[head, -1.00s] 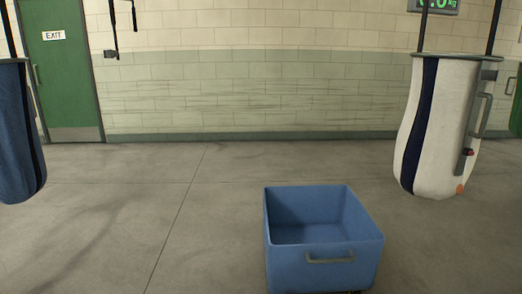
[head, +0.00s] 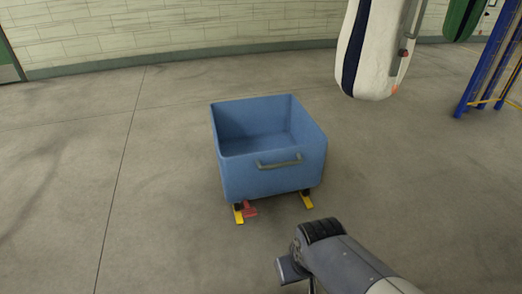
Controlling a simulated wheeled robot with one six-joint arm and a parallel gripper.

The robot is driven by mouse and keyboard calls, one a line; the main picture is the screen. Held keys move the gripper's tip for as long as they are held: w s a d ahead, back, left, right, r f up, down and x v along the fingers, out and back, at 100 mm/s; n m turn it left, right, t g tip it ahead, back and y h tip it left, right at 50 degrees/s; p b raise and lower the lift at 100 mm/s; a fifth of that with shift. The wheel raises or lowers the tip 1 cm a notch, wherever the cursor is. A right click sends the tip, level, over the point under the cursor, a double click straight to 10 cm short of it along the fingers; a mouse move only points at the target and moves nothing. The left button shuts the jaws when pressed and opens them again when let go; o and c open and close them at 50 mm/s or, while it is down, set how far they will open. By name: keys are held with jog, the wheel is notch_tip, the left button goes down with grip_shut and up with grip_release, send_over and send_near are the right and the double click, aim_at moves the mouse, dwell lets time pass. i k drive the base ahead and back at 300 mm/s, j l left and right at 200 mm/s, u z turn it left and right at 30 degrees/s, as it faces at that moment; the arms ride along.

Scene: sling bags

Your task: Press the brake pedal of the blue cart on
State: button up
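The blue cart (head: 272,178) is an open, empty tub standing on the floor at the middle of the head view. A grey handle (head: 279,162) is on its near side. Below its near left corner a small red pedal (head: 249,210) sticks out beside a yellow foot piece (head: 238,214). A second yellow piece (head: 307,201) shows under the near right corner. Whether the pedal is up or pressed is too small to tell. Part of my arm shows at the bottom, nearer than the cart and apart from it.
A white bag with a dark stripe (head: 372,45) hangs behind and right of the cart. A green bag (head: 464,18) and a blue rack (head: 488,62) stand at the far right. The floor (head: 165,215) around the cart is clear.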

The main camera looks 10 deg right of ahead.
aim_at(248, 211)
jog(key=i+z, duration=0.25)
jog(key=i, duration=0.15)
jog(key=i+j+z, duration=0.2)
jog(key=i, duration=0.2)
